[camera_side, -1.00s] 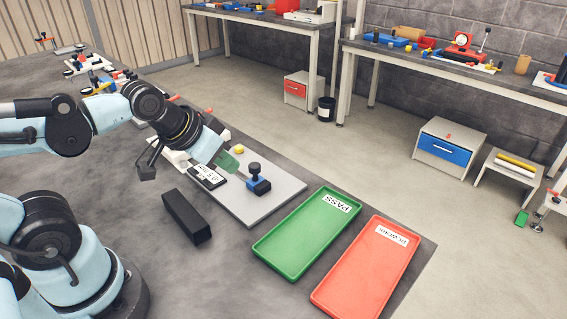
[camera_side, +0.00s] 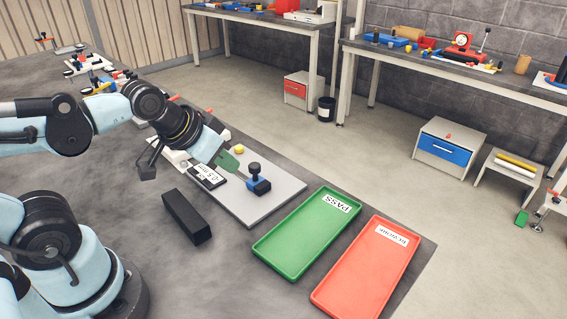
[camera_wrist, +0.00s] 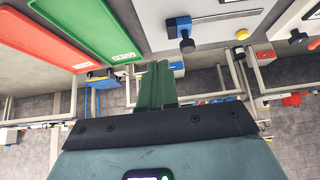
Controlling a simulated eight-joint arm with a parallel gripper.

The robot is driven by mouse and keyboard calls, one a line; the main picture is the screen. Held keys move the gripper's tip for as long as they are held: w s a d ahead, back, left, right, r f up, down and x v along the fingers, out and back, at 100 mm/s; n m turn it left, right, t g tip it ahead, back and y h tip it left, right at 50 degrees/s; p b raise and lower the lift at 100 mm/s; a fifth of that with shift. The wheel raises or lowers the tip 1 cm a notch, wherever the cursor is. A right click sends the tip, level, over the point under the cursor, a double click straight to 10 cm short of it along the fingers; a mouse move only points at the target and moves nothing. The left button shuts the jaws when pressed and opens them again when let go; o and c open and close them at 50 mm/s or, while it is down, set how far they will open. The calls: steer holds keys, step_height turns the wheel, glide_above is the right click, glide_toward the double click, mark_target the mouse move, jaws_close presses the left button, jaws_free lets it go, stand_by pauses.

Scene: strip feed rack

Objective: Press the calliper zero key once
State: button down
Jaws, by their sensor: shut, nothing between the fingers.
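A yellow round button (camera_side: 239,150), which may be the zero key, stands on the light grey plate (camera_side: 288,190); it also shows in the wrist view (camera_wrist: 242,34). A blue and black clamp-like device (camera_side: 259,185) sits on the same plate; the wrist view shows its blue body (camera_wrist: 179,26) joined to a slim grey bar. I cannot tell for sure which part is the key. My gripper (camera_side: 236,167) has green fingers, shut and empty. It appears above the plate between the button and the blue device. In the wrist view its fingertips (camera_wrist: 158,66) point away from the camera.
A white label card (camera_side: 207,176) on a black holder lies left of the fingers. A black block (camera_side: 187,216) lies in front. A green PASS tray (camera_side: 262,247) and a red tray (camera_side: 324,294) lie to the right. Dark bench surface between them is clear.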

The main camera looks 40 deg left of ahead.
steer(key=w+a+r+n, duration=0.2)
steer(key=w+a+n, duration=0.2)
steer(key=w, duration=0.2)
steer(key=n+t+y, duration=0.2)
steer(key=n, duration=0.5)
glide_above(236, 149)
step_height(236, 149, down, 3)
steer(key=shift+a+r, duration=0.1)
steer(key=shift+f, duration=4.45)
steer(key=shift+f, duration=0.15)
steer(key=shift+f, duration=0.3)
